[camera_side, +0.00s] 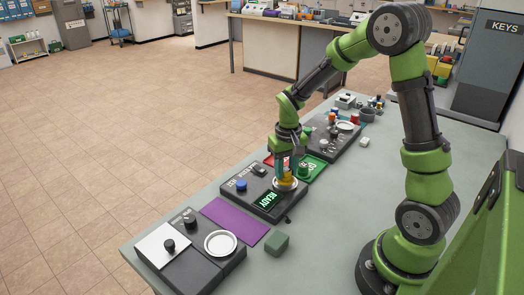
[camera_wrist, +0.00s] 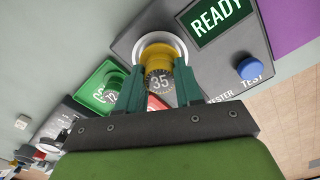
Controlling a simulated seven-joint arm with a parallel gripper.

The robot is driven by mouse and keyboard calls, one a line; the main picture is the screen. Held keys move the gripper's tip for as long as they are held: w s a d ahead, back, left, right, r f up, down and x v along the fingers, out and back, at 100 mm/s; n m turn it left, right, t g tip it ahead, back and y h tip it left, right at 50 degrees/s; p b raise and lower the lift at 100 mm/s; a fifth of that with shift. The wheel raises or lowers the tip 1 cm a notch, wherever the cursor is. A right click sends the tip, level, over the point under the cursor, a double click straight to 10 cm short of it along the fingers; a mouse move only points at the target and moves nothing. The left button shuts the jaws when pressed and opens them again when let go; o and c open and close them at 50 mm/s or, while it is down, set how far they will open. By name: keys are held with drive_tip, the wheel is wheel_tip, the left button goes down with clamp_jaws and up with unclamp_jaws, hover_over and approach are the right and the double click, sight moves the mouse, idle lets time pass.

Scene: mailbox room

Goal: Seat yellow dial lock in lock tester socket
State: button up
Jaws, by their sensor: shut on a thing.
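The yellow dial lock (camera_wrist: 158,62) is between the two fingers of my gripper (camera_wrist: 160,88), which is shut on it. Its dark dial reads 35 in the wrist view. The lock is at the round light-rimmed socket (camera_wrist: 180,43) of the dark lock tester (camera_wrist: 135,33). Whether it is fully down in the socket cannot be told. In the side view my gripper (camera_side: 287,170) points down over the tester (camera_side: 262,196), with the yellow lock (camera_side: 286,179) at its tips. The tester's screen (camera_wrist: 216,18) reads READY, and a blue TEST button (camera_wrist: 250,68) is on it.
A purple mat (camera_side: 234,220) and a grey-green block (camera_side: 277,244) are on the near side. Another dark device (camera_side: 190,252) stands at the table's front corner. The right tabletop is mostly clear.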

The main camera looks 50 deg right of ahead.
drive_tip(key=shift+f, duration=0.3)
drive_tip(key=shift+f, duration=0.45)
drive_tip(key=o, duration=1.4)
drive_tip(key=shift+c, duration=0.2)
drive_tip(key=shift+r, duration=0.1)
drive_tip(key=shift+r, duration=2.95)
